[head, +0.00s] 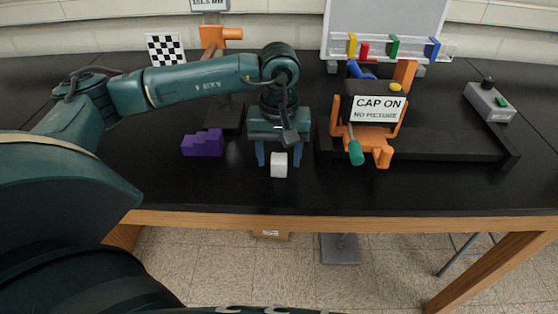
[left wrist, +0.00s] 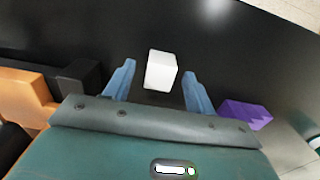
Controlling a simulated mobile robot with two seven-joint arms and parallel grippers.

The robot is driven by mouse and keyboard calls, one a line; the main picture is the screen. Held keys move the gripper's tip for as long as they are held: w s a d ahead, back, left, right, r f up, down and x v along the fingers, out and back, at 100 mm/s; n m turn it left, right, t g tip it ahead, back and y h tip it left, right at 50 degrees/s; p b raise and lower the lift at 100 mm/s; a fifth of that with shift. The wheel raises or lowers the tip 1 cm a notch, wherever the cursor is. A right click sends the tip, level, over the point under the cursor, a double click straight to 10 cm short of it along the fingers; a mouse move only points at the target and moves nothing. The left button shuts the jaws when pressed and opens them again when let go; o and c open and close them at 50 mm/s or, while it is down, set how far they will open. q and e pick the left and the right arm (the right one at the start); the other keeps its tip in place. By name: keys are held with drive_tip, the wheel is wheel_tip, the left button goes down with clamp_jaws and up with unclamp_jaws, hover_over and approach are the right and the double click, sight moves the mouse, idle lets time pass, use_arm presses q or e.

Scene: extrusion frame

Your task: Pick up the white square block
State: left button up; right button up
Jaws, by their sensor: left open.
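The white square block (head: 279,165) stands on the black tabletop near its front edge. It also shows in the left wrist view (left wrist: 161,70). My left gripper (head: 279,158) points down over the table right at the block. In the left wrist view its two blue fingers (left wrist: 158,90) are spread wide, one on each side of the block, with a gap between each finger and the block. The gripper is open and empty. My right gripper is in neither view.
A purple stepped block (head: 203,143) lies left of the gripper. An orange holder (head: 379,155) with a green-handled screwdriver (head: 355,152) and a "CAP ON" sign (head: 378,108) stands to the right. A grey box (head: 489,102) is at the far right. The tabletop's front strip is clear.

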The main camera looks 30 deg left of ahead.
use_arm(q)
drive_tip(key=shift+f, duration=0.65)
drive_tip(key=c, duration=1.1)
drive_tip(key=shift+r, duration=0.1)
